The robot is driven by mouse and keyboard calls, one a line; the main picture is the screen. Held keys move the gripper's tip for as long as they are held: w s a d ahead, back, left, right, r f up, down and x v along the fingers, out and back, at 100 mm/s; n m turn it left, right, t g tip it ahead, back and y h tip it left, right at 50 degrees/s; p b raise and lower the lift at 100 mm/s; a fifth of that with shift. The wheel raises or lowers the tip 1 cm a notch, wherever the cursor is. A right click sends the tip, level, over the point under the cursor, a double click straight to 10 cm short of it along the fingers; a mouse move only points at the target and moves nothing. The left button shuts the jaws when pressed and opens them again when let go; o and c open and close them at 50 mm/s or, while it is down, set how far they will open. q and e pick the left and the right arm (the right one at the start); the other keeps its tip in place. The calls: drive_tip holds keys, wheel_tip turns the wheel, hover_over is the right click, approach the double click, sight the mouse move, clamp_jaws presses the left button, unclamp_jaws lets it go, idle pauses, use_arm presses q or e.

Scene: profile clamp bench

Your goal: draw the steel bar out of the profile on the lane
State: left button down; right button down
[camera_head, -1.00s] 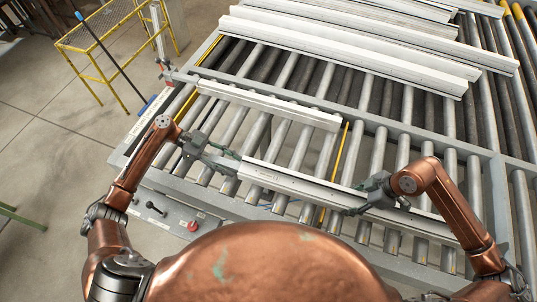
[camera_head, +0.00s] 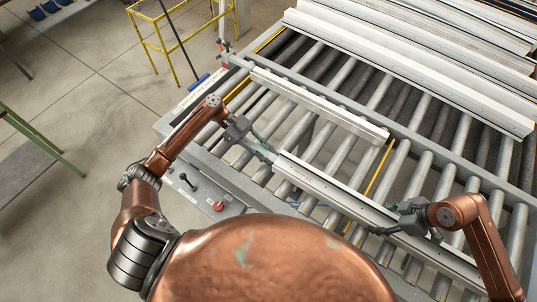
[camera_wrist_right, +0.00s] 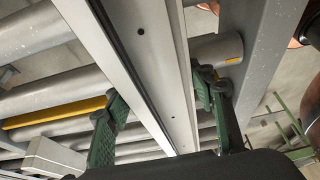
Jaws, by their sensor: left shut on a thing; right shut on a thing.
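The white profile (camera_head: 330,186) lies slantwise across the rollers of the lane at the near side. In the right wrist view the profile (camera_wrist_right: 143,42) runs between my fingers, with a dark slot along it and small holes. My right gripper (camera_head: 398,217) is shut on the profile toward its right part; its green fingers (camera_wrist_right: 160,115) sit on either side. My left gripper (camera_head: 262,150) is at the profile's left end, shut on the steel bar (camera_head: 268,154), of which a short grey length seems to show there. The rest of the bar is hidden inside the profile.
Another white profile (camera_head: 318,106) lies farther back on the rollers, and long profiles (camera_head: 410,70) are stacked behind. A control panel with a red button (camera_head: 219,206) is at the near left edge. A yellow frame (camera_head: 165,45) stands on the open floor.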

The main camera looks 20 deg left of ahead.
use_arm(q)
drive_tip(key=shift+a, duration=0.1)
drive_tip(key=w+a, duration=0.3)
drive_tip(key=a, duration=1.2)
drive_tip(key=shift+w+a, duration=0.2)
drive_tip(key=shift+a, duration=0.05)
idle(0.3)
drive_tip(key=c, duration=1.6)
unclamp_jaws()
drive_tip(key=v, duration=0.7)
drive_tip(key=shift+a, duration=0.2)
drive_tip(key=shift+w+r, duration=0.1)
